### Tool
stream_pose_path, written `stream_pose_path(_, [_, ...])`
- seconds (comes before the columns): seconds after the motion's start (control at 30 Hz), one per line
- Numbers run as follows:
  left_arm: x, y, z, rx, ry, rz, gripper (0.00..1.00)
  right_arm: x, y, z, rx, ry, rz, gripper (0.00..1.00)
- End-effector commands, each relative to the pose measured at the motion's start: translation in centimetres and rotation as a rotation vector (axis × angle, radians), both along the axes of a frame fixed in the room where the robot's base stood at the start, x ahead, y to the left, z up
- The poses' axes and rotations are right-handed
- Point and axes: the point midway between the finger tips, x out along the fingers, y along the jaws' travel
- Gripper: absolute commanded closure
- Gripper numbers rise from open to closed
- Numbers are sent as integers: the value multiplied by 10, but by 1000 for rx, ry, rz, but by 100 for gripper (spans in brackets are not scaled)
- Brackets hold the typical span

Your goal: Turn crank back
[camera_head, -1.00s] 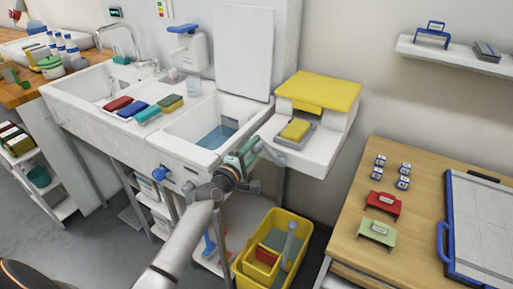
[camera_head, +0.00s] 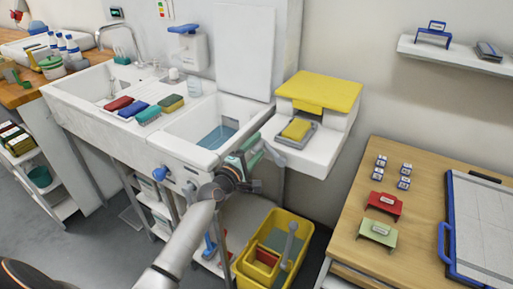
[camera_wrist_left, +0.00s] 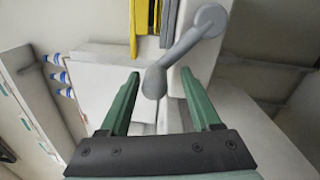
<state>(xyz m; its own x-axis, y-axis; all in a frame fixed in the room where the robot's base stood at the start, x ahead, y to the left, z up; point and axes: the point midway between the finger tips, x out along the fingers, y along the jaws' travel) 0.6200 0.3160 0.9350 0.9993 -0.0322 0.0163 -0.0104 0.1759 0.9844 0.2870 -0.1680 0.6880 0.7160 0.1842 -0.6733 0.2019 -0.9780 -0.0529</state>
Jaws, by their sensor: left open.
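The grey crank (camera_head: 291,141) sits on the side of the white unit with the yellow lid (camera_head: 318,92). In the left wrist view the crank arm (camera_wrist_left: 186,46) slants from its hub at the upper right to a rounded grey knob (camera_wrist_left: 154,82). My left gripper (camera_head: 258,154) is at the sink's front right corner, beside the crank. In the left wrist view its green fingers (camera_wrist_left: 159,78) are open, and the knob shows in the gap between their tips. I cannot tell whether the fingers touch it. My right gripper is not in view.
A yellow bucket (camera_head: 245,268) stands on the floor below. A wooden table (camera_head: 345,215) is at the right.

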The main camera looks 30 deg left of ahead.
Motion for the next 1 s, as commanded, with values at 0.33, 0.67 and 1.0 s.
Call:
stream_pose_path(0.33, [-21, 2, -2, 2, 3, 2, 36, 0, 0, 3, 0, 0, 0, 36])
stream_pose_path(0.67, [-85, 3, -4, 1, 4, 0, 36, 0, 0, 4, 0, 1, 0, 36])
stream_pose_path(1.0, [-122, 4, -2, 0, 0, 0, 36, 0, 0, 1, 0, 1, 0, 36])
